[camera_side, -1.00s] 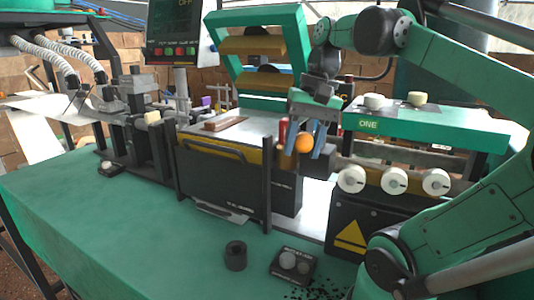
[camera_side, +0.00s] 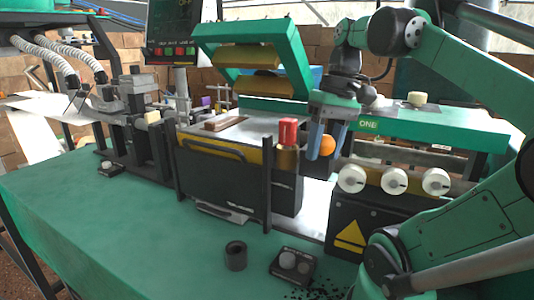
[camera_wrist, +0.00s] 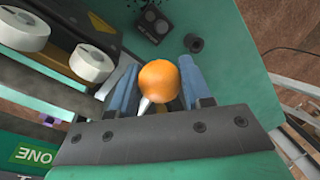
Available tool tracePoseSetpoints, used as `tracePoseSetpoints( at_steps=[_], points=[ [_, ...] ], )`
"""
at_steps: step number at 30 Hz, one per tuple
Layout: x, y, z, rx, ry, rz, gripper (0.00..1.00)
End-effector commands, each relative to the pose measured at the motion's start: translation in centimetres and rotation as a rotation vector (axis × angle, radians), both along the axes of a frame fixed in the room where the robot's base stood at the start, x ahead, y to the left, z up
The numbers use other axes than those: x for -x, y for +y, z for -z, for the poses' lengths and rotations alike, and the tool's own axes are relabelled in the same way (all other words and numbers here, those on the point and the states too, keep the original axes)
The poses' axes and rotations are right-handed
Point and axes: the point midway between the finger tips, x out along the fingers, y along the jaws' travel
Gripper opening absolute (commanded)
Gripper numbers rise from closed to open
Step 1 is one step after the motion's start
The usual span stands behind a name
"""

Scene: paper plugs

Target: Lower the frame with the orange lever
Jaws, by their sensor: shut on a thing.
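The green frame (camera_side: 303,62) is hinged up over the machine bed, tilted, with gold bars on its underside. The orange lever's round knob (camera_side: 327,146) sits between the blue fingers of my gripper (camera_side: 326,140), to the right of the red cylinder. In the wrist view the orange knob (camera_wrist: 159,82) lies between the two fingers (camera_wrist: 160,88), with a short pale rod (camera_wrist: 145,105) below it. My gripper is shut on the knob. The rest of the lever is hidden behind my gripper and the machine parts.
A red-topped brass cylinder (camera_side: 288,133) stands just left of my gripper. White knobs (camera_side: 394,181) and a green beam marked ONE (camera_side: 430,129) are to the right. A black ring (camera_side: 236,256) and a button box (camera_side: 293,265) lie on the green table (camera_side: 130,235).

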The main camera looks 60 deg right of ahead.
Motion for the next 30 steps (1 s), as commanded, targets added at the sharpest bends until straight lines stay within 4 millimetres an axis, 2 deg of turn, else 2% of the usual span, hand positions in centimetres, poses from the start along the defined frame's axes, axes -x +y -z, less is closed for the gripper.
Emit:
tracePoseSetpoints(
  at_steps=[15, 30],
  points=[
    [3.8, -2.7, 0.0, 0.001, 0.002, -0.483, 0.00],
    [5.9, -6.5, 0.0, -0.001, 0.001, -0.943, 0.00]
  ],
)
